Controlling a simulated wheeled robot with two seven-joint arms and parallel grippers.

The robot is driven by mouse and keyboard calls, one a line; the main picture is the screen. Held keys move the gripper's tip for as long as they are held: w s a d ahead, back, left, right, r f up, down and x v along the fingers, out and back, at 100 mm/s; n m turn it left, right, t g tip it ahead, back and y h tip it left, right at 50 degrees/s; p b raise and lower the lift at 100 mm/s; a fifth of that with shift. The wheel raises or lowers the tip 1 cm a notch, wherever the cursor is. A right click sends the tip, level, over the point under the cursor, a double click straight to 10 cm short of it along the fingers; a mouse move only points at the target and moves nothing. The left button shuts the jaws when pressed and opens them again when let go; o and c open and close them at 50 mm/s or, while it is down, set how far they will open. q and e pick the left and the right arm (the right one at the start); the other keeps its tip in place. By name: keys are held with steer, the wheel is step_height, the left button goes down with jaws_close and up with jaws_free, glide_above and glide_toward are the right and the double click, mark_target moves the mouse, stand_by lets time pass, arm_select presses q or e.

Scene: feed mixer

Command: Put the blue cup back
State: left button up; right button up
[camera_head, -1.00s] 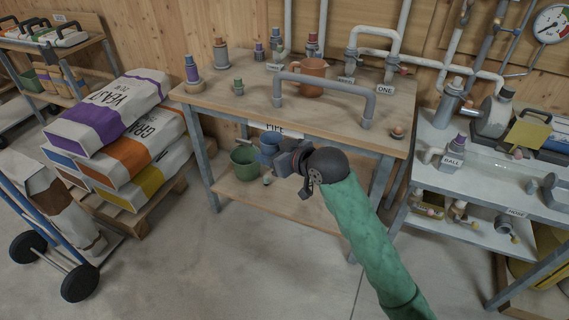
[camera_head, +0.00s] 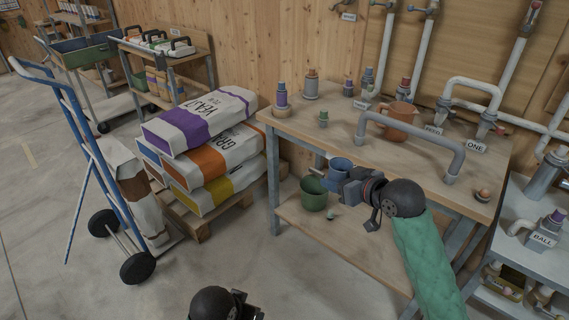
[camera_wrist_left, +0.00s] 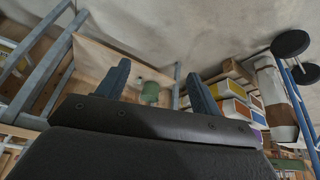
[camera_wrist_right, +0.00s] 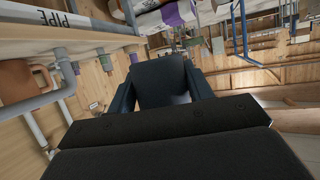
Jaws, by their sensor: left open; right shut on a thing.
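The blue cup (camera_head: 340,165) is held in front of the workbench's left front edge, below its top and above the lower shelf. My right gripper (camera_head: 346,187) is shut on it. In the right wrist view the cup (camera_wrist_right: 162,82) fills the space between the two fingers and looks dark blue. My left gripper (camera_wrist_left: 157,85) is open, with nothing between its fingers in the left wrist view. In the head view, only part of my left arm's end shows at the bottom edge.
The workbench (camera_head: 350,143) carries pipes, several bottle-like pieces and an orange-brown jug (camera_head: 399,119). A green bucket (camera_head: 313,194) stands on its lower shelf (camera_head: 350,235). Feed sacks (camera_head: 205,140) on a pallet and a blue hand truck (camera_head: 85,140) stand left. Floor in front is clear.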

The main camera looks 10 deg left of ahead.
arm_select(q)
steer(key=w+a+r+t, duration=0.1)
steer(key=w+r+t, duration=0.1)
steer(key=w+r, duration=0.7)
steer(key=m+g+h, duration=0.7)
steer(key=m+h, duration=0.8)
steer(key=h, duration=0.1)
glide_toward(331, 164)
steer(key=shift+t, duration=0.3)
steer(key=shift+d+f, duration=0.2)
steer(key=shift+d, duration=1.5)
steer(key=shift+d+f, duration=0.2)
steer(key=shift+d, duration=1.45)
steer(key=shift+d+f, duration=0.15)
steer(key=shift+d, duration=1.55)
